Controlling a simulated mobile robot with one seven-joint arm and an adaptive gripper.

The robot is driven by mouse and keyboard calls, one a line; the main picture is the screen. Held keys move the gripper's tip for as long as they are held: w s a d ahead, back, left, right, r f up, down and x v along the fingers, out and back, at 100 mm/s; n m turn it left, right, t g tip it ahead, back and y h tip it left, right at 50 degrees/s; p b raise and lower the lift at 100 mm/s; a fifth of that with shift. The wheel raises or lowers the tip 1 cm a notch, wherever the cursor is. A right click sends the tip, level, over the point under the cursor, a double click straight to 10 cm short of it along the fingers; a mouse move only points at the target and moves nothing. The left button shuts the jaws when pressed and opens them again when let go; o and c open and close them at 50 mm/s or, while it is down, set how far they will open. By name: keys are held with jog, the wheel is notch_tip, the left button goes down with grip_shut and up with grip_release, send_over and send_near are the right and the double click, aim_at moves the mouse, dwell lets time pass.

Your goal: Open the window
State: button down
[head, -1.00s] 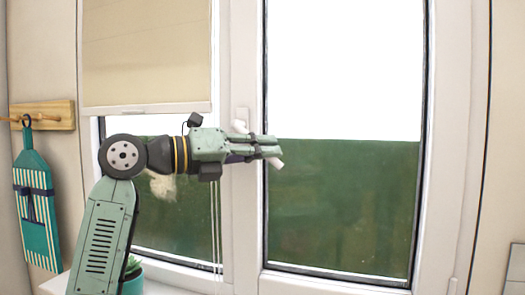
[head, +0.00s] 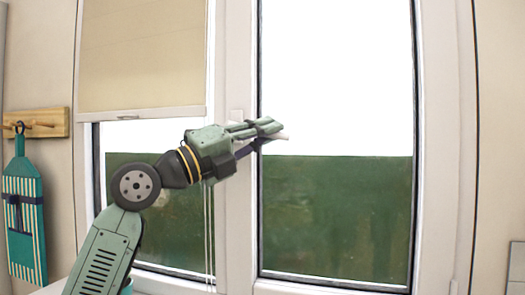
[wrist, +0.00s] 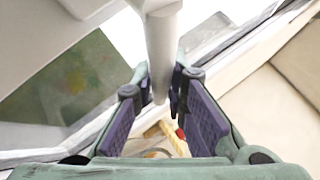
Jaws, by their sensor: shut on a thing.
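The window (head: 335,215) has a right sash with a white frame and a large glass pane, and it looks closed in the head view. Its white handle shows as a small tip (head: 284,137) past my fingers, and its mounting plate (head: 237,114) is on the frame just above my gripper. My gripper (head: 266,132) is shut around the handle and points right and slightly up. In the wrist view the handle is a pale rod (wrist: 163,45) between the fingers of my gripper (wrist: 160,88). My fingers hide most of the handle in the head view.
A beige roller blind (head: 142,60) covers the upper left pane, with pull cords (head: 209,230) below it. The space before the right pane is clear.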

jog(key=shift+r+n+t+b, duration=0.4)
jog(key=shift+r+n+t, duration=0.1)
jog(key=shift+n+t, duration=0.35)
jog(key=s+b, duration=0.7)
jog(key=s, duration=0.8)
jog(key=shift+s+d+h, duration=0.3)
jog(key=shift+d, duration=0.1)
jog(key=shift+f+g, duration=0.1)
jog(key=shift+g, duration=0.15)
jog(key=c, duration=1.6)
grip_release()
jog(key=shift+c, duration=0.2)
jog(key=shift+o, duration=0.3)
